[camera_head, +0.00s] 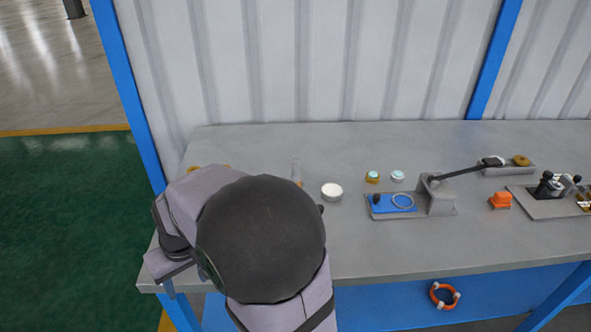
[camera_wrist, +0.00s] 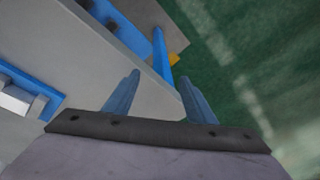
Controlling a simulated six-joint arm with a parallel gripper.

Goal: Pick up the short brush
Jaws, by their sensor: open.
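My gripper (camera_wrist: 160,88) shows in the wrist view with its two blue-grey fingers apart and nothing between them. It hangs over the left front edge of the bench, with the floor beyond. In the head view my arm covers the left part of the bench. I cannot make out a short brush for certain. Small dark-topped upright pieces (camera_head: 548,184) stand on a grey plate (camera_head: 530,206) at the far right of the head view, far from my gripper; they are too small to tell apart.
On the bench (camera_head: 400,250) are a white round piece (camera_head: 332,191), a clear upright piece (camera_head: 296,169), two small round pieces, a bracket with a blue pad (camera_head: 380,208), an orange block (camera_head: 500,200) and a long dark rod (camera_head: 460,172). A corrugated wall closes the back.

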